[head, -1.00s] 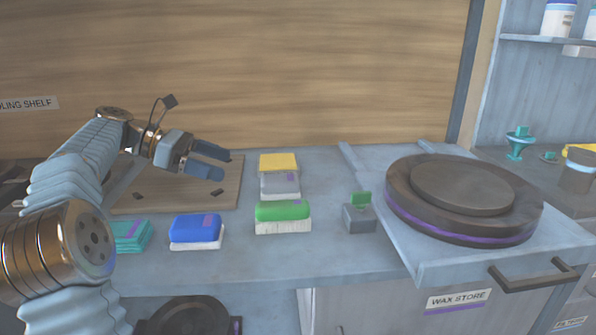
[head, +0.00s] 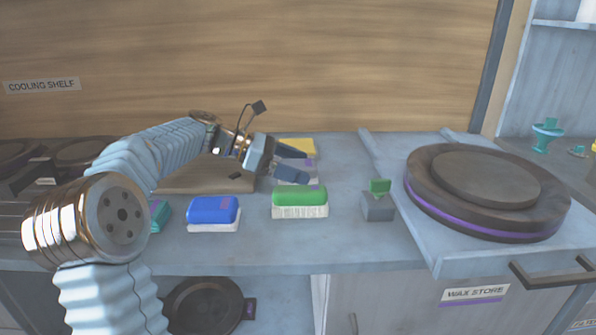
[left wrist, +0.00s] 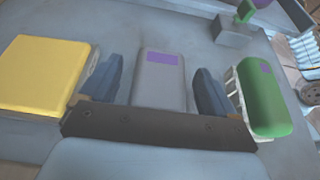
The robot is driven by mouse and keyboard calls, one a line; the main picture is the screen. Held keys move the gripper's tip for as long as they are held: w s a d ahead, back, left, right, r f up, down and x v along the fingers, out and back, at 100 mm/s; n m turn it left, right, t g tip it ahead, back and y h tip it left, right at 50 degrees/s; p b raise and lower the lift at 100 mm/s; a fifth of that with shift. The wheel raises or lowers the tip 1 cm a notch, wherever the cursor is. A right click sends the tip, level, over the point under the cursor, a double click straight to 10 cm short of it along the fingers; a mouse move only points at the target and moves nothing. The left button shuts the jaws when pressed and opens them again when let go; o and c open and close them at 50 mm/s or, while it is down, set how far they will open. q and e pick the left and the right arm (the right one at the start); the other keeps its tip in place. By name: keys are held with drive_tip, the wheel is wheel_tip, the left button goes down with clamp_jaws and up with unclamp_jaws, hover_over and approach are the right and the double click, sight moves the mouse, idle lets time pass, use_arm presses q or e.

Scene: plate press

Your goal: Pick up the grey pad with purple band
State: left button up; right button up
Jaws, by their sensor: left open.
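The grey pad with purple band (left wrist: 159,88) lies on the bench between a yellow and a green item. Its purple patch faces up near one end. In the head view the pad (head: 311,170) is partly hidden behind my left gripper (head: 306,167). My left gripper is open, with one finger on each side of the pad in the left wrist view (left wrist: 157,78). Small gaps show between the fingers and the pad. Whether the fingertips are down at bench height is hard to tell. My right gripper is not in view.
The yellow block (left wrist: 45,75) and the green brush (left wrist: 262,98) lie close outside the fingers. A blue brush (head: 212,211), a grey block with green tab (head: 378,205) and a round press plate (head: 485,185) stand on the bench. A wooden board (head: 200,180) lies behind my arm.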

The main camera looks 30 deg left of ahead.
sight(296, 163)
use_arm(q)
drive_tip(key=shift+c, duration=0.3)
drive_tip(key=c, duration=1)
wheel_tip(296, 163, up, 10)
